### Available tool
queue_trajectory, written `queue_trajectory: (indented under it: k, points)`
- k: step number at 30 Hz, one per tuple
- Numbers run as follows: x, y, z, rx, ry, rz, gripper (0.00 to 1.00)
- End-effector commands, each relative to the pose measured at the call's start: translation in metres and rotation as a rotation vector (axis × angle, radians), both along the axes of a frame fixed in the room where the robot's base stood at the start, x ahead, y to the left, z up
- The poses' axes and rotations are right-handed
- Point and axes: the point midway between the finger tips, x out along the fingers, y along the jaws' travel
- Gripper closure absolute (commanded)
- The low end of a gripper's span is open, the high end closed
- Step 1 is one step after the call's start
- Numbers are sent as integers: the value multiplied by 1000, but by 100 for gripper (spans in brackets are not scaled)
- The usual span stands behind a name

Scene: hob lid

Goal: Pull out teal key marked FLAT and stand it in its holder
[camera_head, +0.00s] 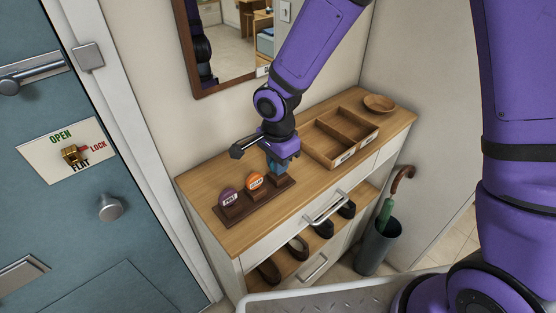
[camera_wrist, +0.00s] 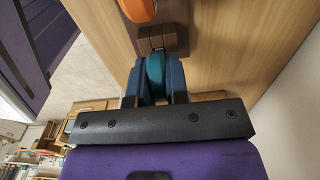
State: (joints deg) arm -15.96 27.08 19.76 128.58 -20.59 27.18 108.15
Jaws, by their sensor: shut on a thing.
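My gripper (camera_head: 278,172) is pointed down over the right end of the dark brown key holder (camera_head: 262,201) on the cabinet top. In the wrist view its two blue fingers (camera_wrist: 156,82) are shut on the teal key (camera_wrist: 155,66), one on each side of its rounded head. The key's lower part and any FLAT marking are hidden. I cannot tell if it is fully down in its slot. The purple key (camera_head: 228,196) and the orange key (camera_head: 255,181) stand in the holder to the left. The brass FLAT lock (camera_head: 73,155) on the door holds no teal key.
A wooden divided tray (camera_head: 340,137) and a small bowl (camera_head: 379,103) stand right of my gripper on the cabinet top (camera_head: 210,178). A mirror (camera_head: 232,35) hangs behind. An umbrella stand (camera_head: 377,248) is on the floor at right. The teal door (camera_head: 60,230) is at left.

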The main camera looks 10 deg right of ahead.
Motion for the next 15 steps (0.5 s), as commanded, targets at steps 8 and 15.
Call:
queue_trajectory:
  k: [8, 15]
  points:
    - [0, 0, -6, 0, 0, 1, 100]
    - [0, 0, -8, -1, -1, 0, 57]
